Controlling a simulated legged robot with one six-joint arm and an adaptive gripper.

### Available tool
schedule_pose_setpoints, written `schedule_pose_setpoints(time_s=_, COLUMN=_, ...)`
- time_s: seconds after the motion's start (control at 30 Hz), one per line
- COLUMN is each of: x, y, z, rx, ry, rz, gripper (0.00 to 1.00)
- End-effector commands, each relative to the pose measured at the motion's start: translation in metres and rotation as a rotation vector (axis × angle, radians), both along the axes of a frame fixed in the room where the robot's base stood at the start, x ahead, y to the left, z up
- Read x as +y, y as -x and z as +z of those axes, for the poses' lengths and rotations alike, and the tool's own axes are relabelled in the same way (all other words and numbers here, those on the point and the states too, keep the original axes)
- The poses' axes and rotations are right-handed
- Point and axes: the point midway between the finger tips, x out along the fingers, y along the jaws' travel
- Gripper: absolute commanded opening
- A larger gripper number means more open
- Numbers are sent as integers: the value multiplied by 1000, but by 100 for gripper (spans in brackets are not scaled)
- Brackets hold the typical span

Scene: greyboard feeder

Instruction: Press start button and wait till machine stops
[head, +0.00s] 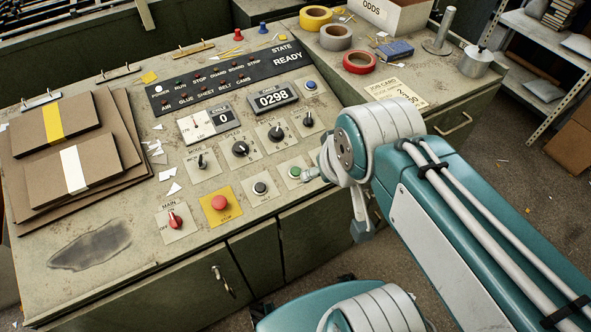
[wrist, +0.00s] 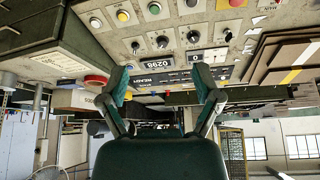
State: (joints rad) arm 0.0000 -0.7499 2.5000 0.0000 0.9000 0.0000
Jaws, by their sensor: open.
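The green start button (head: 295,172) sits on the control panel at the right end of the lower button row visible in the head view. It also shows near the top of the wrist view (wrist: 154,8). My arm's end hangs close to it on the right in the head view, where my fingers are not clearly seen. In the upside-down wrist view my gripper (wrist: 160,74) is open and empty, with its two fingers apart in front of the panel. I cannot see contact with the button. The state display (head: 290,61) reads READY, and one counter (head: 272,98) shows 0298.
The black button (head: 260,188), red stop button (head: 219,202) on yellow and red main switch (head: 175,219) lie left of the start button. Greyboard stacks (head: 72,150) lie at the far left. Tape rolls (head: 360,62) and a metal canister (head: 476,61) stand at the back right.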

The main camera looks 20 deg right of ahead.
Motion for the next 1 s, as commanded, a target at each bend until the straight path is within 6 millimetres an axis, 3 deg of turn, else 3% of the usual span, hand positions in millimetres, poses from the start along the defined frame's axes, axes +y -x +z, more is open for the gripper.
schedule_pose_setpoints(time_s=0.03, x=0, y=0, z=0, rx=0, ry=0, rz=0, gripper=52)
schedule_pose_setpoints(time_s=0.13, x=0, y=0, z=0, rx=0, ry=0, rz=0, gripper=8)
schedule_pose_setpoints(time_s=0.17, x=0, y=0, z=0, rx=0, ry=0, rz=0, gripper=0)
schedule_pose_setpoints(time_s=1.0, x=0, y=0, z=0, rx=0, ry=0, rz=0, gripper=0)
